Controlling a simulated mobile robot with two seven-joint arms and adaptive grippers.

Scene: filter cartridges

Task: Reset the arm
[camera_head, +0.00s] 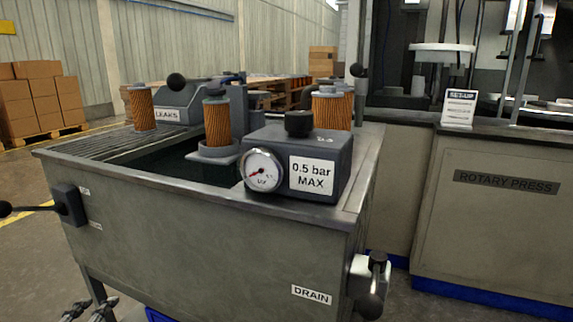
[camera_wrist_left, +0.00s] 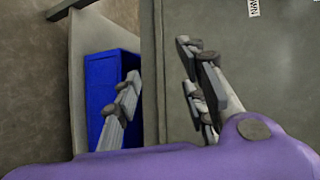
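My left gripper (camera_head: 90,310) shows at the bottom left edge of the head view, low by the front of the grey test tank (camera_head: 200,235). In the left wrist view its two fingers (camera_wrist_left: 160,85) stand well apart with nothing between them. It is open and empty. My right gripper is not in view. Orange pleated filter cartridges stand upright on the tank: one at the left (camera_head: 142,110) by the LEAKS sign, one in the middle (camera_head: 217,124) on a round seat, and at least one at the right (camera_head: 331,108) behind the gauge box.
A gauge box (camera_head: 330,150) marked 0.5 bar MAX sits on the tank's front right corner. A drain valve (camera_head: 372,290) and a black-knobbed lever (camera_head: 30,208) stick out from the tank. A blue bin (camera_wrist_left: 110,85) is below. The rotary press counter (camera_head: 490,220) stands right.

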